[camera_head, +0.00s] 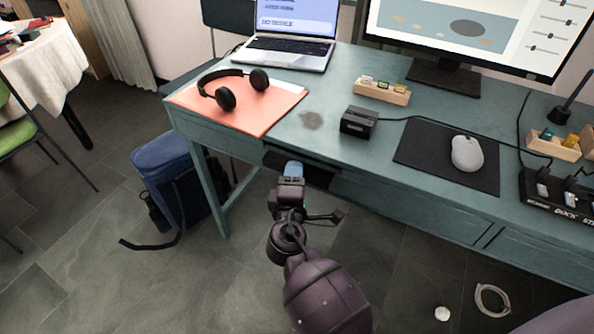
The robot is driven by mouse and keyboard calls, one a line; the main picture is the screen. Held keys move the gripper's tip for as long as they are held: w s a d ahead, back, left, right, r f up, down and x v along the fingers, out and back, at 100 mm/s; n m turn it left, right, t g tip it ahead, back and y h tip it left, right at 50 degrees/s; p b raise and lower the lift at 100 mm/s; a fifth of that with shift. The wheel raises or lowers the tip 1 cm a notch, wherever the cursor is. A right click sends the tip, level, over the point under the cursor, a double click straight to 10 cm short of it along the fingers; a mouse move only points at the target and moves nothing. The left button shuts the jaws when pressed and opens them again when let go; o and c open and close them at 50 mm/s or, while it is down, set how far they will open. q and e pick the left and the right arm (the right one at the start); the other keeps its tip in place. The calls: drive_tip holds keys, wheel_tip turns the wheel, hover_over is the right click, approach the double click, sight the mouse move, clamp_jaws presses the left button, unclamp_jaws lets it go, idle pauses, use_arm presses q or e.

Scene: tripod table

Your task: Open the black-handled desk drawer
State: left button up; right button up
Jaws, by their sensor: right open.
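The teal desk (345,85) spans the view, with drawer fronts along its front edge. A dark band (318,174), which looks like the black handle or a dark gap, lies under the desk's front edge at the middle left. My right gripper (293,170) reaches up from the bottom middle and is open. Its light-blue tip overlaps the dark band in the picture and hides part of it. I cannot tell whether it touches. A long drawer front (410,205) lies to the right of the band and looks flush. My left gripper is not in view.
On the desk are headphones (222,98) on a salmon folder (270,112), a laptop (285,58), a small black box (358,122), a mouse (466,154) and a monitor stand (443,78). A blue backpack (165,165) stands left of the desk leg. Cable coil (492,300) lies on the floor.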

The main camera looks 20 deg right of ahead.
drive_tip(key=shift+w, duration=0.1)
idle(0.3)
clamp_jaws()
drive_tip(key=shift+f, duration=0.1)
